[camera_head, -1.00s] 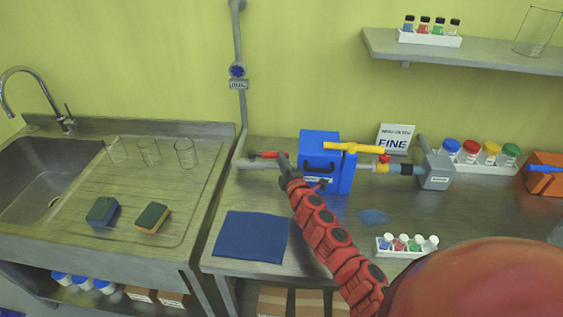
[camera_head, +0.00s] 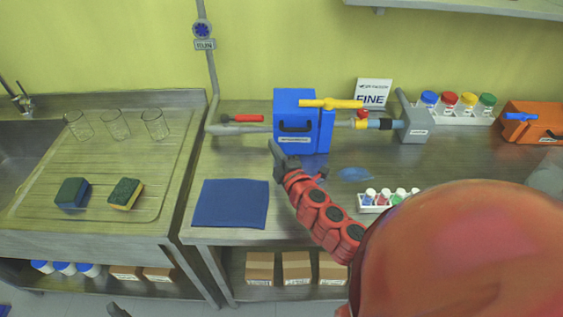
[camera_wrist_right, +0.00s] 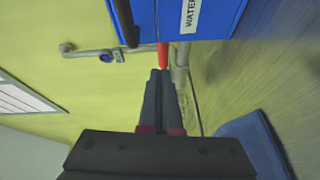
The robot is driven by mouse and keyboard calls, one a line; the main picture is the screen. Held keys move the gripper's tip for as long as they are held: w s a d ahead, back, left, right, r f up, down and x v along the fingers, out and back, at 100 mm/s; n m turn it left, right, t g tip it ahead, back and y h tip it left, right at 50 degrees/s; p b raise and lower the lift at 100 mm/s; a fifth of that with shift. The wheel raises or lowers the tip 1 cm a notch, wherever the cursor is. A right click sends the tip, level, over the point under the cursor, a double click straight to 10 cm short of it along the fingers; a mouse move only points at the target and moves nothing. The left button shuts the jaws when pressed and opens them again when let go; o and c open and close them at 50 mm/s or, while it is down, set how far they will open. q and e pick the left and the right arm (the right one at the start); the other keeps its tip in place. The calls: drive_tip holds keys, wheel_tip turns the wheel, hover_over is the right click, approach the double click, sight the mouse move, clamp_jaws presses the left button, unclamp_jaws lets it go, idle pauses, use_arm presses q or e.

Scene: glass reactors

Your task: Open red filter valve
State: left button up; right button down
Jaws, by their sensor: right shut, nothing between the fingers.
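A red valve handle (camera_head: 242,118) lies along the grey pipe left of the blue box (camera_head: 310,140) labelled as water. It also shows in the right wrist view (camera_wrist_right: 163,55), just beyond the fingertips. My right gripper (camera_head: 274,150) is shut and empty, in front of the pipe and below and right of the red handle, apart from it in the head view. In the right wrist view the closed fingers (camera_wrist_right: 160,75) point towards the handle. A small grey tip at the bottom edge of the head view may be my left gripper (camera_head: 117,311); its jaws are hidden.
A blue mat (camera_head: 231,204) and a vial rack (camera_head: 373,208) lie on the bench.

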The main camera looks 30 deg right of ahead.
drive_tip(key=s, duration=0.1)
drive_tip(key=s+a, duration=0.1)
drive_tip(key=s, duration=0.3)
drive_tip(key=shift+s+a+r, duration=0.15)
drive_tip(key=shift+s+r, duration=0.1)
idle(0.3)
